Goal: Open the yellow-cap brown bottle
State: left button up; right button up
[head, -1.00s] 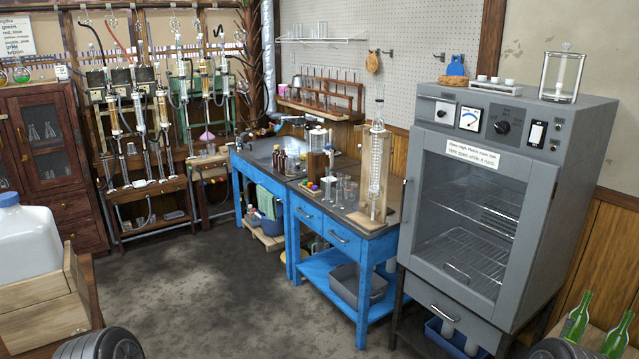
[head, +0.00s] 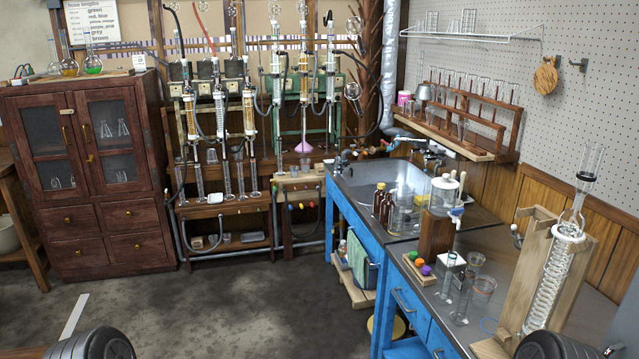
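Two small brown bottles stand close together on the blue bench by the sink: a rear-left one (head: 378,201) and a front-right one (head: 388,212). The rear-left one seems to have a yellowish cap, but at this size I cannot be sure. Clear glassware stands right beside them and partly overlaps them. Neither of my grippers is in view. Only dark rounded parts show at the bottom left and bottom right edges, well away from the bottles.
The blue bench (head: 352,222) carries a sink, a wooden block (head: 436,234), beakers (head: 483,292), coloured stoppers (head: 418,264) and a tall condenser on a wooden stand (head: 530,265). A dark wood cabinet (head: 85,215) stands left. The grey floor (head: 230,310) between is open.

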aim_at(379, 196)
jog(key=i+j+u, duration=0.1)
jog(key=i+u, duration=0.2)
jog(key=i, duration=0.8)
jog(key=i+j+z, duration=0.15)
jog(key=i+z, duration=0.25)
jog(key=i+j+z, duration=0.25)
jog(key=z, duration=0.15)
jog(key=i+j+z, duration=0.7)
jog(key=j+z, duration=0.15)
jog(key=i+j+z, duration=0.15)
jog(key=j, duration=0.2)
jog(key=i+j+z, duration=0.15)
jog(key=j, duration=0.15)
jog(key=j+z, duration=0.15)
jog(key=j, duration=0.2)
